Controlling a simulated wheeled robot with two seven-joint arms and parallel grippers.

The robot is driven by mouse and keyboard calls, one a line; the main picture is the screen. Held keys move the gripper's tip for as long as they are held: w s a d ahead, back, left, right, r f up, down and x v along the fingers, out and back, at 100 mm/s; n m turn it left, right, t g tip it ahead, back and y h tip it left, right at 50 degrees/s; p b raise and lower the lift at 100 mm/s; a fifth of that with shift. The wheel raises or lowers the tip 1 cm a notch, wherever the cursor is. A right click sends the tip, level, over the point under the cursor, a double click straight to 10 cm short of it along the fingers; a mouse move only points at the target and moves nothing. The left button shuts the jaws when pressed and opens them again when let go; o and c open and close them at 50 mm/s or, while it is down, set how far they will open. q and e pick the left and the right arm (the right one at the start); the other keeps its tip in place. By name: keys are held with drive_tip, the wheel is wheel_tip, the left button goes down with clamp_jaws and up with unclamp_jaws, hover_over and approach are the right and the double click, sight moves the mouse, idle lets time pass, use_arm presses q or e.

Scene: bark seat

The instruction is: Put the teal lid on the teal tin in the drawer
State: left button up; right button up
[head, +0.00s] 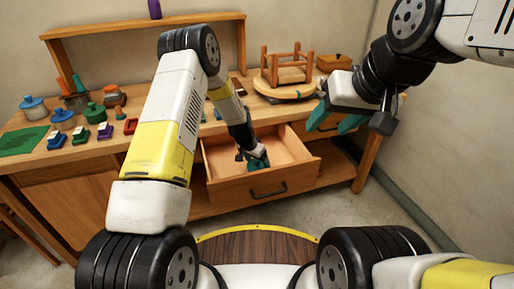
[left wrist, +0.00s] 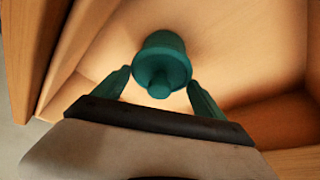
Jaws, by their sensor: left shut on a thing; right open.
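The open drawer (head: 235,187) holds a teal thing (head: 258,163) under my left gripper (head: 253,152). In the left wrist view, a teal lid (left wrist: 160,75) with a round knob shows between the fingers of my left gripper (left wrist: 158,88), which is shut on it. The teal tin is not clearly separate from the lid in either view; I cannot tell whether the lid is seated on it. The drawer floor (left wrist: 240,50) around them looks bare. My right gripper (head: 335,115) is open and empty, raised to the right of the drawer.
The wooden workbench (head: 150,140) carries several coloured tins and small blocks at left, and a green mat (head: 22,140). The drawer walls stand close around my left gripper.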

use_arm(q)
drive_tip(key=shift+f, duration=0.35)
drive_tip(key=o, duration=1.3)
drive_tip(key=shift+c, duration=0.2)
drive_tip(key=shift+r, duration=3.5)
